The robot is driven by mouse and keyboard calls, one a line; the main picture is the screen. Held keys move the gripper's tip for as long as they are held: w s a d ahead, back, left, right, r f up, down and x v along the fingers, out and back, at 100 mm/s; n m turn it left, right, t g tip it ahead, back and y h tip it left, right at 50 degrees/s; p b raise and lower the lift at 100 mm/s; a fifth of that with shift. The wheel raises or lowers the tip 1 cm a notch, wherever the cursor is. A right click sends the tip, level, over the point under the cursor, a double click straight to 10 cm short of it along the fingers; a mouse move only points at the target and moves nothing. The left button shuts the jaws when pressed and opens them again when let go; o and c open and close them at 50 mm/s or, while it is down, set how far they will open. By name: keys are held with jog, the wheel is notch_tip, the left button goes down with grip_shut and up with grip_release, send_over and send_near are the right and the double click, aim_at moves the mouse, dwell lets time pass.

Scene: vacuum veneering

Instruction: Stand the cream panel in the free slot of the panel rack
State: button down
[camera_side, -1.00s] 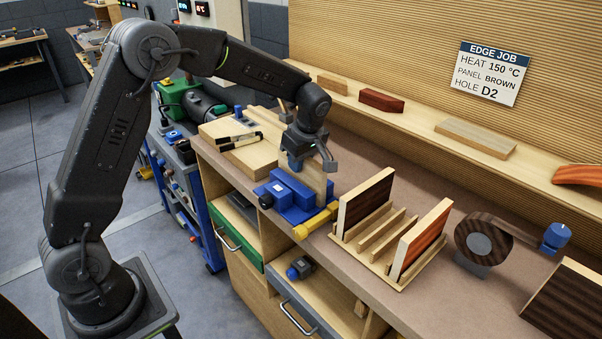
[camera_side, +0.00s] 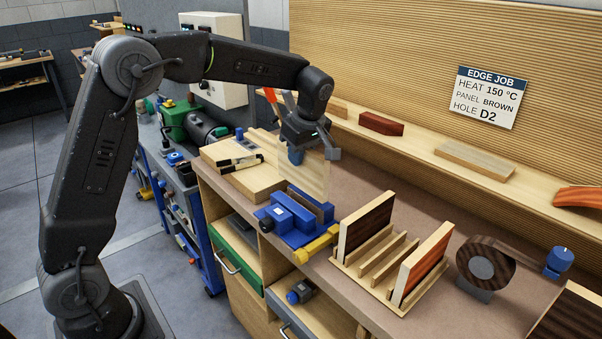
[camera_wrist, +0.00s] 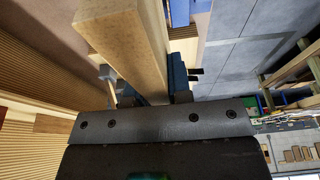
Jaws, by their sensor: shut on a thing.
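My gripper (camera_side: 297,155) is shut on the cream panel (camera_side: 314,172) and holds it upright in the air above the blue vise (camera_side: 294,215). In the wrist view, the panel (camera_wrist: 128,45) stands between the fingers of my gripper (camera_wrist: 145,98). The panel rack (camera_side: 374,266) is on the bench to the right of the vise. It holds a dark-faced panel (camera_side: 368,222) in its left end and a red-brown panel (camera_side: 428,258) in its right end. The space between them, with low wooden dividers, is empty.
A yellow-handled tool (camera_side: 316,245) lies between vise and rack. Light boards (camera_side: 245,180) lie left of the vise. A dark roll of edging (camera_side: 484,262) stands right of the rack. A shelf (camera_side: 415,152) with wood pieces runs along the back wall.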

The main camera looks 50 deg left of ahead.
jog(key=shift+r, duration=0.85)
jog(key=shift+d+r, duration=0.1)
jog(key=shift+r, duration=0.05)
jog(key=shift+w+d+r+m+t, duration=0.1)
jog(key=shift+w+d+m+t, duration=0.1)
jog(key=shift+m, duration=0.4)
jog(key=shift+w+d+r+m+t, duration=0.1)
jog(key=shift+w+d+m, duration=0.1)
jog(key=shift+m, duration=0.4)
jog(key=w+d+r+n+g+h, duration=0.1)
jog(key=w+d+n+h, duration=0.1)
jog(key=d+n, duration=0.65)
jog(key=w+d+r+n+h, duration=0.1)
jog(key=w+d+n+h, duration=0.15)
jog(key=n, duration=1.15)
jog(key=w+d+r+n+g+h, duration=0.1)
jog(key=w+d+n+h, duration=0.1)
jog(key=d+n, duration=0.65)
jog(key=s+d+f+m+g+y, duration=0.25)
jog(key=s+d+f+m, duration=0.2)
jog(key=m, duration=0.65)
jog(key=shift+t+y, duration=0.35)
jog(key=shift+y, duration=0.05)
notch_tip(320, 180, down, 9)
jog(key=shift+r, duration=0.1)
